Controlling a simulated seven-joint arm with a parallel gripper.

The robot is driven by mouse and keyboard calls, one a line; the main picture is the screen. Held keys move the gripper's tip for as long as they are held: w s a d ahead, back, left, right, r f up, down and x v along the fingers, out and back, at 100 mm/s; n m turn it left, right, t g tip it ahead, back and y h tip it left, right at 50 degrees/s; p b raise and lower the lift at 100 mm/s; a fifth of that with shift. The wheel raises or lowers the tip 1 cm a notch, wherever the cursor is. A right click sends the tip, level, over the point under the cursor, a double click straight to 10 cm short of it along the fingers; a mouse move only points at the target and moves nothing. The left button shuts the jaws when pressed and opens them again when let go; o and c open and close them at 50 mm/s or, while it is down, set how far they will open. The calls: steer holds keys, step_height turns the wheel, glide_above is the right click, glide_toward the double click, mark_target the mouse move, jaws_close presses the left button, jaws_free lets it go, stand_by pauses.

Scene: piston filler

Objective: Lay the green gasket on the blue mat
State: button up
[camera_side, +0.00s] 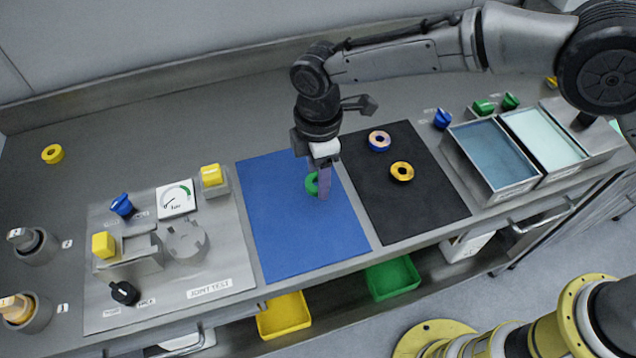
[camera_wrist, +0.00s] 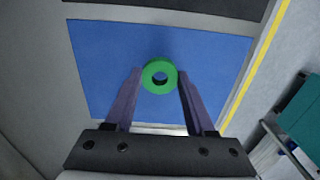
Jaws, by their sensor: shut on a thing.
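In the side view the gasket (camera_side: 311,184) shows partly behind the fingers of my gripper (camera_side: 323,192). The blue mat (camera_side: 290,241) lies flat on the bench, and the gasket is over its upper right part. The mat fills much of the wrist view (camera_wrist: 100,60). I cannot tell whether the gasket touches the mat.
A joint test panel (camera_side: 215,258) with knobs and a gauge (camera_side: 176,200) is to the left. Liquid trays (camera_side: 492,155) stand at right. The blue mat's lower part is clear.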

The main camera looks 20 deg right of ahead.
steer(key=shift+f, duration=1.6)
steer(key=shift+f, duration=0.1)
steer(key=o, duration=1.3)
